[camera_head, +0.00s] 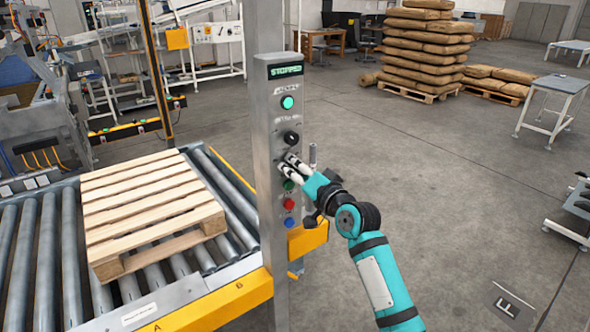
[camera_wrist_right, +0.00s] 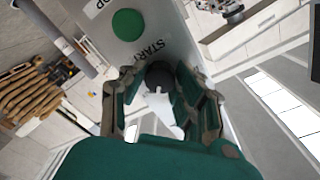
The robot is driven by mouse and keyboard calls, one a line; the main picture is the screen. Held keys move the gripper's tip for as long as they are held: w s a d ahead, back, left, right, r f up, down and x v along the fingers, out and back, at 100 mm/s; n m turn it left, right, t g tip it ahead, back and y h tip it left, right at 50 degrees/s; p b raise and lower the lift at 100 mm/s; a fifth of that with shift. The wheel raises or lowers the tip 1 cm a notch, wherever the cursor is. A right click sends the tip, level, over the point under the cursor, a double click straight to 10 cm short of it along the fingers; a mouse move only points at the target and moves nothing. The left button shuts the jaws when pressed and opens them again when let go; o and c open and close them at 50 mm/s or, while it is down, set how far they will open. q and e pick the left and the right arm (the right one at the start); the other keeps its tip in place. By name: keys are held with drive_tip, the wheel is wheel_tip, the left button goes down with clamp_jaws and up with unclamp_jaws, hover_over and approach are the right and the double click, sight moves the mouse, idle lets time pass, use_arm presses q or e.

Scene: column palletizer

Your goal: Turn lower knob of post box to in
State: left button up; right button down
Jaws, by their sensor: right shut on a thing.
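The post box (camera_head: 272,150) is a grey upright panel with a lit display at its top. A black upper knob (camera_head: 291,137) sits below a lit green lamp (camera_head: 287,102). My right gripper (camera_head: 285,165) is at the panel just below the upper knob and covers the lower knob in the head view. In the right wrist view the dark round lower knob (camera_wrist_right: 159,75) lies between the fingers of my right gripper (camera_wrist_right: 160,88), which is shut on it. The knob's pointing direction cannot be told. My left gripper is in neither view.
Green (camera_head: 289,185), red (camera_head: 289,204) and blue (camera_head: 289,222) buttons sit below my right gripper. A wooden pallet (camera_head: 145,200) rests on the roller conveyor (camera_head: 50,250) at left. Stacked brown sacks (camera_head: 425,50) stand at the back. The floor at right is mostly clear.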

drive_tip(key=n+b, duration=0.4)
drive_tip(key=n, duration=0.4)
drive_tip(key=shift+f+b, duration=0.15)
drive_tip(key=shift+b, duration=0.25)
drive_tip(key=n, duration=0.4)
drive_tip(key=shift+y+b, duration=0.4)
drive_tip(key=shift+n, duration=2.4)
drive_tip(key=c, duration=1)
unclamp_jaws()
